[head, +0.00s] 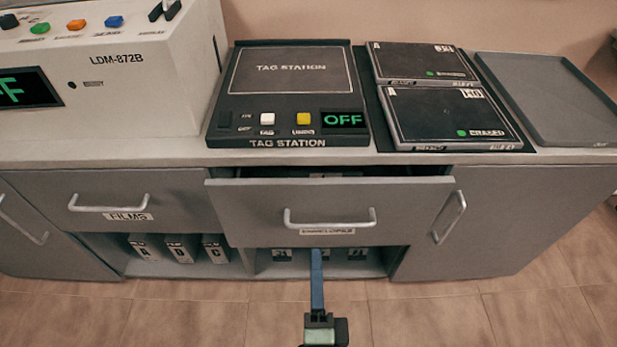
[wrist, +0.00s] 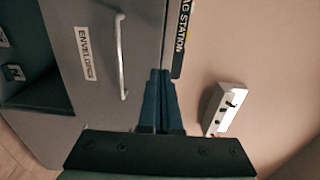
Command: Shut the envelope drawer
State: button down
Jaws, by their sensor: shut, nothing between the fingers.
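The envelope drawer (head: 410,203) is a grey drawer under the tag station. It stands partly pulled out, with a dark gap showing above its front. Its bar handle (head: 330,222) and label (head: 327,232) are on the front. In the wrist view the drawer front (wrist: 85,25) appears turned on its side, with the handle (wrist: 121,60) left of my fingers. My gripper (head: 317,252) has blue fingers, shut and empty, in front of the drawer just below the label. In the wrist view the shut fingers (wrist: 158,75) point toward the cabinet. I cannot tell whether they touch it.
The tag station (head: 290,75), reading OFF, sits on the counter above, beside two black cases (head: 450,115) and an empty grey tray (head: 550,100). The films drawer (head: 170,195) at left is shut. Open shelves below hold small boxes (head: 178,248). The tiled floor (head: 430,320) in front is clear.

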aim_at(314, 186)
jog(key=w, duration=1.3)
jog(key=shift+w, duration=0.2)
jog(key=shift+w, duration=1.3)
